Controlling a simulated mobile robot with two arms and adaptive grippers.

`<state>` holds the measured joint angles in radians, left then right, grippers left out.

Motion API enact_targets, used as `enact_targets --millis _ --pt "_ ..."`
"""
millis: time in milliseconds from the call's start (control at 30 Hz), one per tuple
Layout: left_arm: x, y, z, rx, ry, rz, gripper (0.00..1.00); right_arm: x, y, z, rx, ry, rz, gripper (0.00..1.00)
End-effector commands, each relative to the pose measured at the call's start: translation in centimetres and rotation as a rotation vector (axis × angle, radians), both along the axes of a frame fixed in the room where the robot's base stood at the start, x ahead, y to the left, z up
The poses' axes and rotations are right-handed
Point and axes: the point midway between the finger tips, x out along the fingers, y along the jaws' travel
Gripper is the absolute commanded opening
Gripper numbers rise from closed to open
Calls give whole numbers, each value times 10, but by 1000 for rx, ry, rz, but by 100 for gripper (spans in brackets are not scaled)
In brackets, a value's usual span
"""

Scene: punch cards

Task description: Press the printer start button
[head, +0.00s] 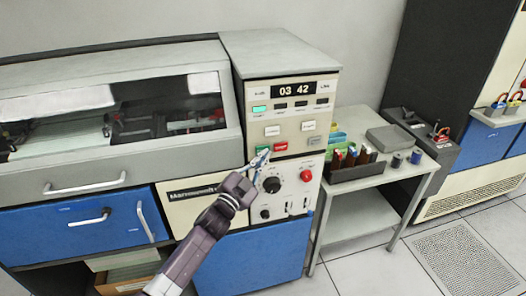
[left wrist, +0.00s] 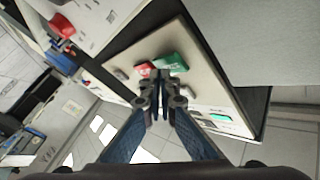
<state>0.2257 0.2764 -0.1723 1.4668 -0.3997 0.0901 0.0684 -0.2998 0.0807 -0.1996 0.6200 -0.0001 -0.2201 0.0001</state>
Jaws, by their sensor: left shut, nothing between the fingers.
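The printer (head: 130,150) has a control panel (head: 290,112) on its right-hand cabinet. A green button (head: 262,148) sits at the panel's lower left, with a red button (head: 281,147) just right of it. My left gripper (head: 264,156) is shut and empty, its tips at the green button. In the left wrist view the shut fingertips (left wrist: 160,78) overlap the lower edge of the green button (left wrist: 172,62), beside the red button (left wrist: 145,69). I cannot tell whether the tips touch it. My right gripper is not in view.
Below the panel are a black knob (head: 272,185) and a red knob (head: 306,176). The floor (head: 375,255) in front of the table is clear.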

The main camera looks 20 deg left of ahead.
Motion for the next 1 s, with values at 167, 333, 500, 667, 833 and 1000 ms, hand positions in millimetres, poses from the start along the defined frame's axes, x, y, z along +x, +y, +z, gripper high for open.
enact_targets --millis 167,333,500,667,833,1000 --pt "0 0 0 0 0 0 0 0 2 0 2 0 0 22" --pt "0 0 0 0 0 0 0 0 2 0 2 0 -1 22" --pt "2 1 -1 0 1 0 0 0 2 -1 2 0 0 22" --pt "4 3 -1 0 1 0 0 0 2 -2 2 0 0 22" --pt "5 4 -1 0 1 0 0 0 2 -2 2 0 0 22" --pt "7 5 0 0 0 0 0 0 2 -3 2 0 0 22"
